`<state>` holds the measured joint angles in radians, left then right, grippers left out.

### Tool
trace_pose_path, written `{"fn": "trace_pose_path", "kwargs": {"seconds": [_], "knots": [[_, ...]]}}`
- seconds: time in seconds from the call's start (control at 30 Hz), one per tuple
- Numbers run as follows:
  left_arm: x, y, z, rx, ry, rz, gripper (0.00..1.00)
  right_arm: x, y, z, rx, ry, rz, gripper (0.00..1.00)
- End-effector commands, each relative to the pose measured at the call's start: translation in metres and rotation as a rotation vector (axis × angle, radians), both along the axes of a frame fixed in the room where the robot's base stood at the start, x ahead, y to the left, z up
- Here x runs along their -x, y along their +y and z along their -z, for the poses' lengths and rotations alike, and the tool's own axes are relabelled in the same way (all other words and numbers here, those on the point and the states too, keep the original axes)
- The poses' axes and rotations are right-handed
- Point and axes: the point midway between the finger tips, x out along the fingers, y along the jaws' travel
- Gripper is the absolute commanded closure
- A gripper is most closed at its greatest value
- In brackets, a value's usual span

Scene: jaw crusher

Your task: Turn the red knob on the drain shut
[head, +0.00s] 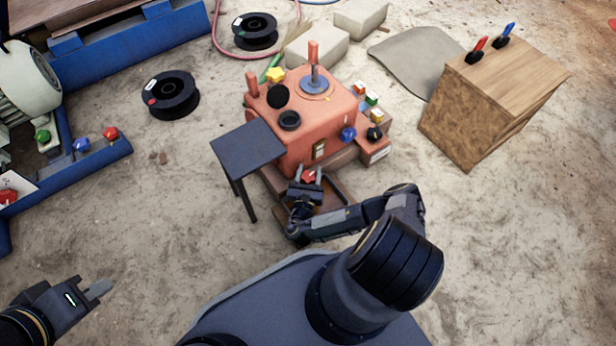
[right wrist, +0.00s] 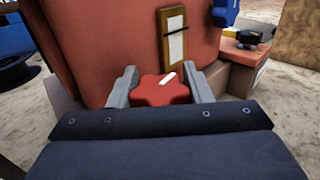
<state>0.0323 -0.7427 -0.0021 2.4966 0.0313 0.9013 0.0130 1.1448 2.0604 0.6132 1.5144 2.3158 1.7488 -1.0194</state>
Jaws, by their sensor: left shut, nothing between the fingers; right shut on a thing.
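The red knob (right wrist: 158,90) is star-shaped with a white mark on top, low in front of the orange-red machine body (right wrist: 90,40). My right gripper (right wrist: 165,88) has one finger on each side of the knob and is shut on it. In the head view the red knob (head: 308,176) shows small between the fingers of my right gripper (head: 306,180), at the machine's lower front. The drain under the knob is hidden by the gripper. My left gripper (head: 100,287) is shut and empty over bare ground at the lower left.
A dark small table (head: 247,148) stands left of the right gripper. A blue knob (head: 348,134) and small coloured knobs sit on the machine's right side. A wooden box (head: 490,100) stands at the right. Black spools (head: 171,95) lie at the back left. The ground at left front is clear.

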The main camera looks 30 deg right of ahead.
Motion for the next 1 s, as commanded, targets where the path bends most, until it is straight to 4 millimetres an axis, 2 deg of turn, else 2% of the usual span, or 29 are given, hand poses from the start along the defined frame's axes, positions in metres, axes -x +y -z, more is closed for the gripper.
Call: {"fn": "trace_pose_path", "kwargs": {"seconds": [0.03,0.3,0.93,0.97,1.0], "knots": [[0.0,0.0,0.01,0.0,0.0,0.0,1.0,0.0,0.001,0.005,-0.001,0.001,0.031,0.78],[0.0,0.0,0.024,0.0,0.0,0.0,1.0,0.002,-0.002,0.003,0.0,0.002,0.158,0.78],[0.0,0.0,0.027,0.0,0.0,0.0,1.0,0.003,-0.003,0.0,0.0,0.001,0.208,0.78],[0.0,0.0,0.027,0.0,0.0,0.0,1.0,0.003,-0.003,0.0,0.0,0.001,0.208,0.54],[0.0,0.0,0.027,0.0,0.0,0.0,1.0,0.003,-0.003,0.0,0.001,0.001,0.207,0.49]]}}
